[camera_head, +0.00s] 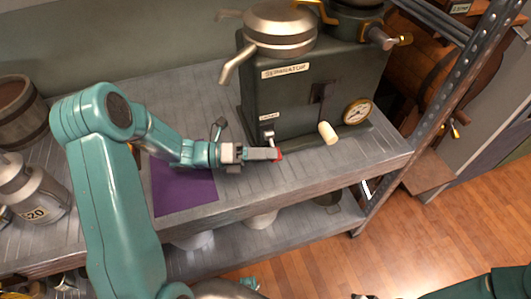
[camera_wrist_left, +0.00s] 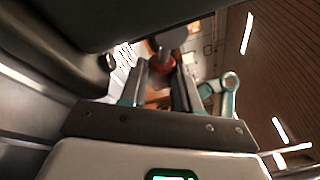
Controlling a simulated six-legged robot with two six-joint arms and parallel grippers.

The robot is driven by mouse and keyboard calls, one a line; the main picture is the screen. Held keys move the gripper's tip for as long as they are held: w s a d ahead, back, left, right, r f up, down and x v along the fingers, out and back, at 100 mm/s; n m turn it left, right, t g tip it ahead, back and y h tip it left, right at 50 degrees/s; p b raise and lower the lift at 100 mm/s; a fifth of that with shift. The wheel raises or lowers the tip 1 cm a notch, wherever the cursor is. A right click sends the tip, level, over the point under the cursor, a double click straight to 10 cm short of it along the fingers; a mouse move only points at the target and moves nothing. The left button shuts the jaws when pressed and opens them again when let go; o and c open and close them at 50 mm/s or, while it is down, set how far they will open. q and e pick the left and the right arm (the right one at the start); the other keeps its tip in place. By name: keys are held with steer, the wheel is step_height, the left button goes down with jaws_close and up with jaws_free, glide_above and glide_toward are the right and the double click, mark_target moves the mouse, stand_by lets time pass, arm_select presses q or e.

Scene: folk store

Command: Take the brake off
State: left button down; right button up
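A dark green box-shaped machine (camera_head: 295,95) stands on the grey shelf. Its front has a crank with a cream grip (camera_head: 328,133), a round gauge (camera_head: 357,111) and a small lever fitting (camera_head: 268,134) under a small label. My left gripper (camera_head: 268,154) is low in front of that fitting, with a small red piece (camera_head: 280,153) at its fingertips. In the left wrist view the red piece (camera_wrist_left: 164,65) shows between the fingertips, below a dark rounded part. The fingers stand apart around it; whether they grip it is unclear.
A purple sheet (camera_head: 182,187) lies on the shelf under my left forearm. A metal can (camera_head: 32,190) and a wooden barrel (camera_head: 20,112) stand at left. A metal lidded pot (camera_head: 280,30) tops the machine. A shelf post (camera_head: 440,110) rises at right, with open wooden floor beyond.

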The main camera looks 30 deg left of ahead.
arm_select(q)
steer(key=shift+r+n+p, duration=0.3)
steer(key=shift+n+p, duration=0.1)
steer(key=shift+p, duration=0.45)
steer(key=n+p, duration=0.2)
steer(key=r+n+t+p, duration=0.1)
steer(key=n+p, duration=0.1)
steer(key=p, duration=0.1)
steer(key=r+n+h+p, duration=0.1)
steer(key=n+p, duration=0.1)
steer(key=p, duration=0.1)
steer(key=shift+s+d+r+t, duration=0.2)
steer(key=shift+t, duration=0.2)
steer(key=n+p, duration=0.1)
steer(key=r+n+t+p, duration=0.1)
steer(key=n, duration=0.1)
steer(key=shift+w+a+r+n+t+p, duration=0.1)
steer(key=shift+n+t+p, duration=0.25)
steer(key=shift+n, duration=0.25)
steer(key=shift+a+r+n+t+p, duration=0.1)
steer(key=shift+n+t+p, duration=0.2)
steer(key=shift+n, duration=0.6)
steer(key=c, duration=1.1)
jaws_free()
